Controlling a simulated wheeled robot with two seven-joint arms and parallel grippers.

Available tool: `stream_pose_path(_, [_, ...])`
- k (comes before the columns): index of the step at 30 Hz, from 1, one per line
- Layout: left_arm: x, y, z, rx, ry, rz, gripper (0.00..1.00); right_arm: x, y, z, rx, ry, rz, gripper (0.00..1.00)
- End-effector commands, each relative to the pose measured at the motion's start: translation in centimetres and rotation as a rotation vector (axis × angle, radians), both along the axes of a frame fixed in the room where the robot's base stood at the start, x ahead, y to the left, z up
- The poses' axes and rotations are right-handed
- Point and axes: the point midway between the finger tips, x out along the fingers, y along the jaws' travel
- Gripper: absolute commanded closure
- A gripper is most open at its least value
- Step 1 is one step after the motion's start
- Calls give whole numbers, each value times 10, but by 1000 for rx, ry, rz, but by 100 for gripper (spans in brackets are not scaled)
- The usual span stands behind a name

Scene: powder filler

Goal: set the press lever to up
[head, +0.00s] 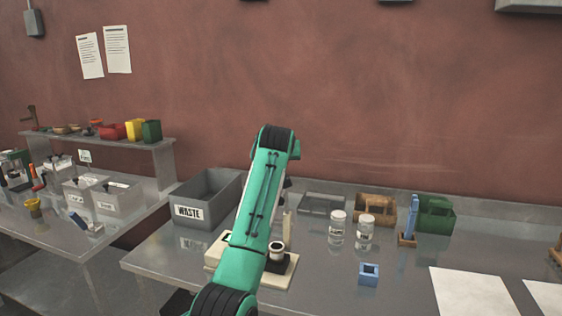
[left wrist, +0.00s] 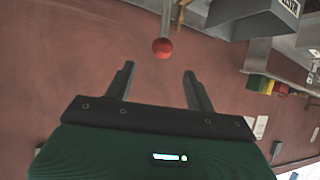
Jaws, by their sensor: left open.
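The press (head: 281,272), with a cream base and a dark ring on it, stands on the right-hand table, mostly hidden behind my green left arm in the head view. The left wrist view looks upside down. It shows a red ball knob (left wrist: 162,47) on a thin rod, which looks like the press lever (left wrist: 166,17). My left gripper (left wrist: 159,70) is open and empty, its fingers apart on either side of the line to the knob. The knob appears just beyond the fingertips, not between them. The left gripper is hidden behind the arm in the head view.
A grey waste bin (head: 190,216) stands left of the press and also shows in the left wrist view (left wrist: 248,14). To the right are two glass jars (head: 337,236), a blue block (head: 369,274), a green bin (head: 436,219) and white sheets (head: 470,293).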

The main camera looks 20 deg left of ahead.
Motion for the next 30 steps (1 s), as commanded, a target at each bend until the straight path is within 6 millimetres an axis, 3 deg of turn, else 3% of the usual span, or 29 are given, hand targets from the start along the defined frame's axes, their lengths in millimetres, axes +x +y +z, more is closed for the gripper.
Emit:
stream_pose_path(7, [-17,-4,10,0,-2,0,45,0,-3,-9,-3,0,1,44])
stream_pose_path(20, [-20,-3,5,1,5,0,45,0,-4,-9,-4,0,2,44])
stream_pose_path(23, [-25,0,-19,3,26,-1,45,0,-4,-9,-4,0,2,44])
stream_pose_path(30, [-64,14,-128,16,122,-14,45,0,-3,-9,-3,0,2,44])
